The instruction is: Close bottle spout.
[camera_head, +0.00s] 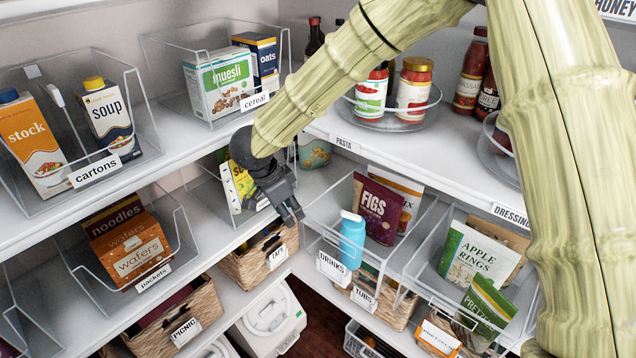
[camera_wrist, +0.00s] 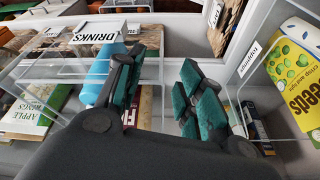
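A blue bottle (camera_head: 351,243) stands upright in a clear bin on the middle shelf, behind the "DRINKS" label. Its white top (camera_head: 351,216) shows in the head view; the spout is too small to tell whether it is open. My gripper (camera_head: 293,215) is to the left of the bottle, apart from it, with its fingers pointing down and right. In the wrist view the blue bottle (camera_wrist: 98,76) is partly hidden behind the left finger. My gripper (camera_wrist: 160,92) shows a gap between its dark green finger pads, with nothing held.
A figs packet (camera_head: 378,208) stands right of the bottle. A clear bin (camera_head: 400,262) with apple rings is farther right. A yellow seeds packet (camera_wrist: 297,70) is at the right of the wrist view. The upper shelf edge (camera_head: 420,174) runs above the bottle's bin.

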